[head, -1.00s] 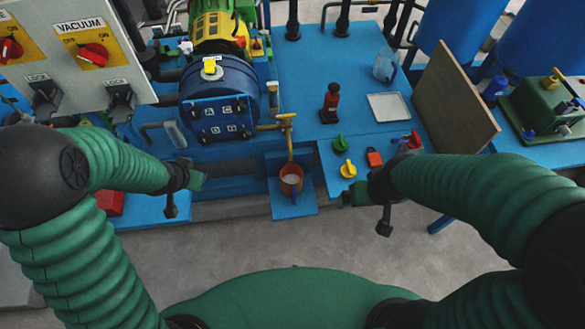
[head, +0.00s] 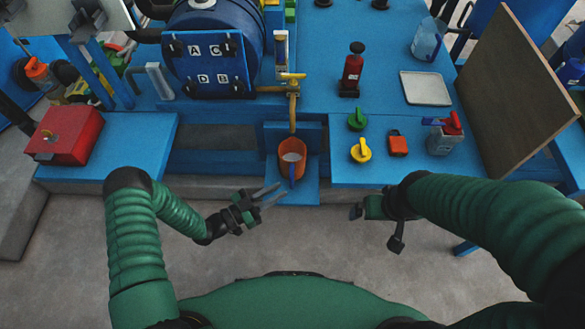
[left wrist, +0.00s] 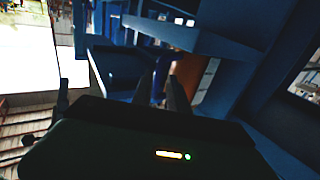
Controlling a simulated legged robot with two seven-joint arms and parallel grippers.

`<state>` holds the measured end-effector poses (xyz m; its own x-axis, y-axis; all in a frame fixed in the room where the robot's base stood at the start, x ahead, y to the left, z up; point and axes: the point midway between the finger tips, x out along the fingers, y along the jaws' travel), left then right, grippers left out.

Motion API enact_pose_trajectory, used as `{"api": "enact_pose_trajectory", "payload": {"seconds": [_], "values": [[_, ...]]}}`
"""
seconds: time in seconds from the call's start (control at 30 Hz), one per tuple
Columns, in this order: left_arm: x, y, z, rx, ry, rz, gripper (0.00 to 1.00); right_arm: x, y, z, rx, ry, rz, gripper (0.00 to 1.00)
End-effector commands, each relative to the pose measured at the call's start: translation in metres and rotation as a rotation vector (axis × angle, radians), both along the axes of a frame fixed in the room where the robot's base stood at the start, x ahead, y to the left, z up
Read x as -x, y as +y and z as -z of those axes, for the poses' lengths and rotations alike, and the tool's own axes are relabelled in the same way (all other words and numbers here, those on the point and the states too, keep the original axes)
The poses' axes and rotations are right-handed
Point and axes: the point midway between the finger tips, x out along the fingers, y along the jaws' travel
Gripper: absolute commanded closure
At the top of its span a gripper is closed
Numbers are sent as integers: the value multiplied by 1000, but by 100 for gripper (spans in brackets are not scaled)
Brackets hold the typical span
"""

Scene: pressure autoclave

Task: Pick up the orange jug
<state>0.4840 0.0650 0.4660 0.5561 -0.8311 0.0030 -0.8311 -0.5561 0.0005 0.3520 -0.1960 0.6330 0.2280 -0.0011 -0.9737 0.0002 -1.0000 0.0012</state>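The orange jug (head: 291,150) stands upright on a small blue shelf (head: 307,190) below the brass tap, with its blue handle (head: 293,173) facing me. My left gripper (head: 281,190) is open and empty, just in front and left of the jug, its fingers pointing at the handle. In the dark left wrist view, the blue handle (left wrist: 161,78) shows between the two fingers (left wrist: 163,92), with the orange jug (left wrist: 207,78) behind and to the right. Whether a finger touches it I cannot tell. My right gripper (head: 360,211) is right of the shelf; its fingers are hard to make out.
A brass tap (head: 292,90) hangs above the jug. To the right, the blue bench holds a green knob (head: 357,119), a yellow knob (head: 361,151), an orange padlock (head: 397,143) and a spray bottle (head: 443,135). A red box (head: 64,134) is at left. The floor in front is clear.

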Motion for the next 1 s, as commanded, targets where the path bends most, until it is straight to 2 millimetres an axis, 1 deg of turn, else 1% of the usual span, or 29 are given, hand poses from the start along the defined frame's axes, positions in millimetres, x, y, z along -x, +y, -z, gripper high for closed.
{"api": "enact_pose_trajectory", "payload": {"seconds": [0.03,0.1,0.27,0.4,0.5,0.6,0.77,0.9,0.93,1.0], "values": [[-6,-11,3,1,-1,2,80,0,0,6,0,0,0,0],[-14,-21,3,-1,0,1,80,0,0,9,0,0,0,0],[-23,-35,3,-1,2,1,80,0,0,14,0,0,0,0],[-36,-56,8,0,0,1,80,0,0,29,0,1,0,0],[-45,-69,6,-1,1,1,80,0,0,32,0,1,0,0],[-48,-74,4,-1,2,0,80,0,0,32,0,1,0,0],[-48,-74,3,-1,2,0,80,0,0,31,0,1,0,0],[-48,-74,3,-2,2,0,97,0,0,31,0,0,0,0],[-48,-74,3,-2,2,0,100,0,0,31,0,0,0,0],[-48,-74,3,-2,2,0,100,0,0,31,0,1,0,0]]}}
